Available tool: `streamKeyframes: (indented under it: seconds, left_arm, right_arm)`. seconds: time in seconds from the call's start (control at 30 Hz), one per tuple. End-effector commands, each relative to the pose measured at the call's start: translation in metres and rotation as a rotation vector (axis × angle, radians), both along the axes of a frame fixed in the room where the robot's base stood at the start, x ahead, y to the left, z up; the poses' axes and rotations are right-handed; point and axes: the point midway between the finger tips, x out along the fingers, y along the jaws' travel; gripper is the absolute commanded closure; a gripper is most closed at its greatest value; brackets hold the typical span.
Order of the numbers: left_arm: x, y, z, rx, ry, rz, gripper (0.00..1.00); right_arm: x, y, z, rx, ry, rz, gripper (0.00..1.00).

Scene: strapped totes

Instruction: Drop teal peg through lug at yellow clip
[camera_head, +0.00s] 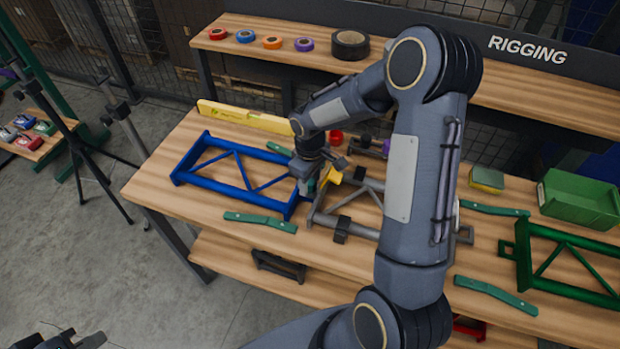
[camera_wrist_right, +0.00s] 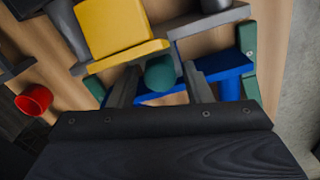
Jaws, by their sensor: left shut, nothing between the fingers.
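My right gripper (camera_head: 318,187) is low over the table, where the blue frame (camera_head: 190,178) meets the grey frame (camera_head: 322,219). In the right wrist view the teal peg (camera_wrist_right: 160,73) is between the fingers of this gripper (camera_wrist_right: 163,80). I cannot tell whether both fingers touch it, or whether its hidden lower end is in a lug. The yellow clip (camera_wrist_right: 112,28) is just beside the peg; it also shows in the head view (camera_head: 332,178), partly hidden. My left gripper (camera_head: 78,341) is shut and empty at the bottom left, away from the table.
A green frame (camera_head: 565,288) and a green bin (camera_head: 580,199) are on the right of the table. A yellow level (camera_head: 245,119) lies at the back. A red cup-like part (camera_wrist_right: 34,99) is at the left of the wrist view. Green strips (camera_head: 260,222) lie along the front.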

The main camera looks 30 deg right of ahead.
Motion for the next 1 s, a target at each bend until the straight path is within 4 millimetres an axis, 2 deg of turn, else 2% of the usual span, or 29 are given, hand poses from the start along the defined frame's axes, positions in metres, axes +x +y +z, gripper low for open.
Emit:
streamKeyframes:
  seconds: [0.07,0.37,0.47,0.8,1.0]
  left_arm:
    - [0.0,0.0,0.0,0.0,0.0,0.0,1.0]
    - [0.0,0.0,0.0,0.0,0.0,0.0,1.0]
    - [0.0,0.0,-0.002,0.0,0.0,0.0,1.0]
    - [0.0,0.0,-0.006,0.0,0.0,0.0,1.0]
    - [0.0,0.0,-0.006,0.0,0.0,0.0,1.0]
  right_arm:
    - [0.0,0.0,0.0,0.0,0.0,0.0,0.45]
    - [0.0,0.0,0.002,0.0,-0.001,0.0,0.45]
    - [0.001,0.0,0.012,-0.001,-0.003,0.0,0.45]
    - [0.001,0.0,0.066,-0.001,-0.004,-0.001,0.45]
    - [0.0,0.0,0.078,0.0,-0.001,0.0,0.45]
